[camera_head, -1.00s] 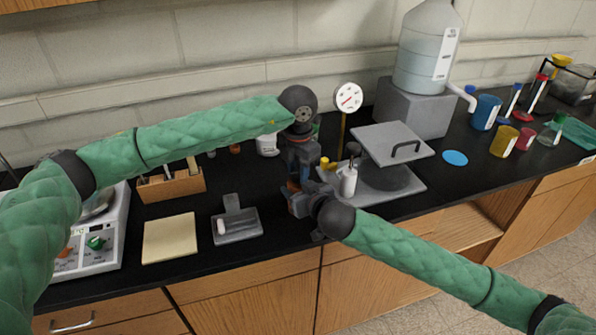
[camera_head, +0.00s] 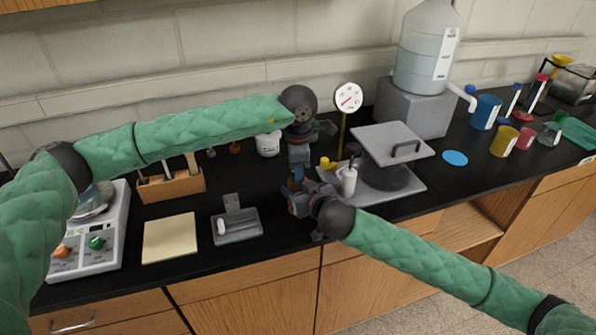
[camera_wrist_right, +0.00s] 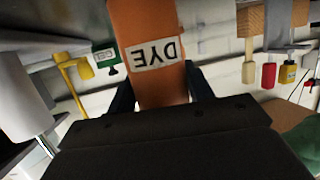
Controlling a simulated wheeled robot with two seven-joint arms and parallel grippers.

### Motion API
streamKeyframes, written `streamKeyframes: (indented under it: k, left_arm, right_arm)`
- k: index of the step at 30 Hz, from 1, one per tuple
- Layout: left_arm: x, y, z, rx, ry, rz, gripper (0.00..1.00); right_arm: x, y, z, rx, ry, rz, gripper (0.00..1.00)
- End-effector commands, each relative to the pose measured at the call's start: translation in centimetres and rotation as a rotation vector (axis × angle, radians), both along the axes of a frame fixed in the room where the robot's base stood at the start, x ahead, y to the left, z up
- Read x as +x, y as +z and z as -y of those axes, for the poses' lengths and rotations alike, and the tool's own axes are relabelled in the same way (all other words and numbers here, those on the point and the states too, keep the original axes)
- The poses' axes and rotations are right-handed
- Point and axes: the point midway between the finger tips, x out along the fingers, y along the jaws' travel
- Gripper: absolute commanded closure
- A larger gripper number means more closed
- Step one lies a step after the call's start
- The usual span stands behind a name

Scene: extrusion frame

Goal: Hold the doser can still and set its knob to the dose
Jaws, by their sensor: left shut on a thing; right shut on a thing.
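The doser can is an orange body with an upside-down DYE label (camera_wrist_right: 150,80) in the right wrist view, between the dark fingers of my right gripper (camera_wrist_right: 160,95). In the head view my right gripper (camera_head: 297,197) is shut on it at the counter's front, and the can is mostly hidden there. My left gripper (camera_head: 298,166) points down from above, directly over the can, and is shut on its knob. The knob and its setting are hidden by the gripper. A round white dial (camera_head: 348,97) with a red needle stands on a yellow post behind; its reading is too small to tell.
A white bottle (camera_head: 347,180) and grey stand (camera_head: 400,188) are close on the right. A grey holder (camera_head: 236,226), beige pad (camera_head: 170,237), wooden rack (camera_head: 171,186) and scale (camera_head: 95,250) lie left. A white jar (camera_head: 268,144) is behind my left arm.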

Motion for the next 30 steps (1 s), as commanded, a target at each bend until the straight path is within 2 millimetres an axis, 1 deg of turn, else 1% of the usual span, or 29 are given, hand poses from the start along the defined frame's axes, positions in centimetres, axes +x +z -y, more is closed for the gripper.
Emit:
streamKeyframes:
  k: [15,16,19,30]
  left_arm:
    - [0.21,0.07,-0.25,0.002,-0.016,0.003,0.92]
    - [0.21,0.07,-0.25,0.002,-0.016,0.003,0.67]
    - [0.18,0.06,-0.22,0.002,-0.016,0.002,0.47]
    - [0.06,-0.01,-0.07,0.001,-0.003,0.001,0.47]
  right_arm:
    - [-0.01,-0.12,0.12,-0.001,-0.002,-0.001,0.75]
    - [-0.01,-0.12,0.12,-0.002,-0.002,-0.002,0.75]
    - [-0.01,-0.13,0.11,-0.002,-0.002,-0.002,0.75]
    - [-0.03,-0.11,0.03,-0.001,0.0,-0.002,0.75]
